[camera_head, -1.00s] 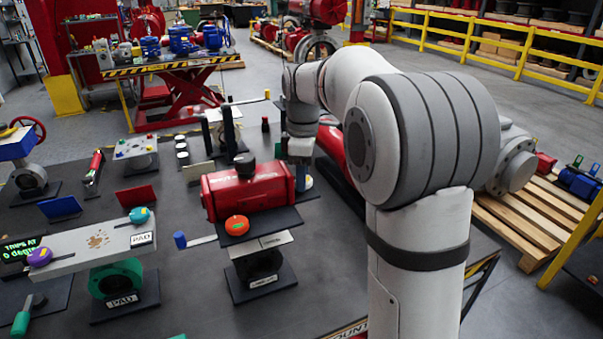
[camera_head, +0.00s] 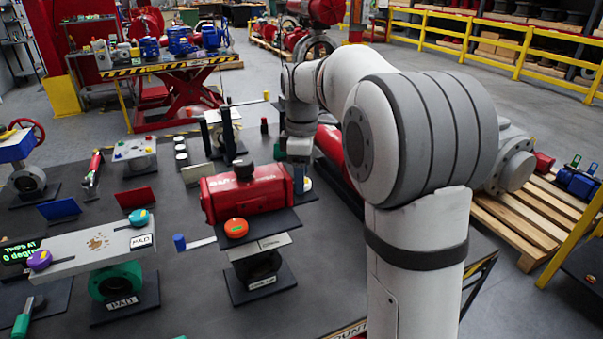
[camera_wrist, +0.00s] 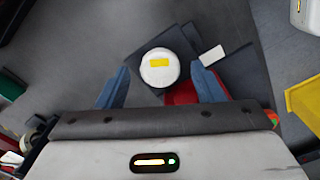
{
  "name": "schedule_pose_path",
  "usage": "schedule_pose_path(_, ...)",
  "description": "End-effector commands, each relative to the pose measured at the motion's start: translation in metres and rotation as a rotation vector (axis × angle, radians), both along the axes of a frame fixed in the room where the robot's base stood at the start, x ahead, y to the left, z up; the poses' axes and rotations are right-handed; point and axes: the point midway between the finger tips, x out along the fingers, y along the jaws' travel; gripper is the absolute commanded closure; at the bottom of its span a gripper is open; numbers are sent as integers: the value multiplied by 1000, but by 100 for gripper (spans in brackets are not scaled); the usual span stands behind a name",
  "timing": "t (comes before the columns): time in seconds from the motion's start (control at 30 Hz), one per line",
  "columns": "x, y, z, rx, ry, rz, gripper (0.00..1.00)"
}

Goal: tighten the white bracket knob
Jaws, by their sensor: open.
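The white knob (camera_wrist: 160,55), round with a yellow mark on top, shows in the wrist view. My gripper (camera_wrist: 160,72) is open, with one blue finger on each side of the knob. Gaps show between the knob and both fingers, and I cannot tell how far below the fingertips its top is. In the head view my gripper (camera_head: 300,178) points down at the right end of the red actuator (camera_head: 245,192). The knob is largely hidden there by the gripper.
An orange knob (camera_head: 236,228) sits at the front of the actuator. A grey plate (camera_head: 85,248) with purple and teal knobs stands on a green valve (camera_head: 116,281) to the left. Black posts (camera_head: 227,137) rise behind the actuator.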

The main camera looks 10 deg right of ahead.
Motion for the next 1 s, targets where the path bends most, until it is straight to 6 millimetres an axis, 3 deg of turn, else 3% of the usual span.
schedule_pose_path(0.5, 0, 0, 67, 1, -1, 0, 38)
schedule_pose_path(1.0, -1, 0, 72, 0, -2, -5, 38)
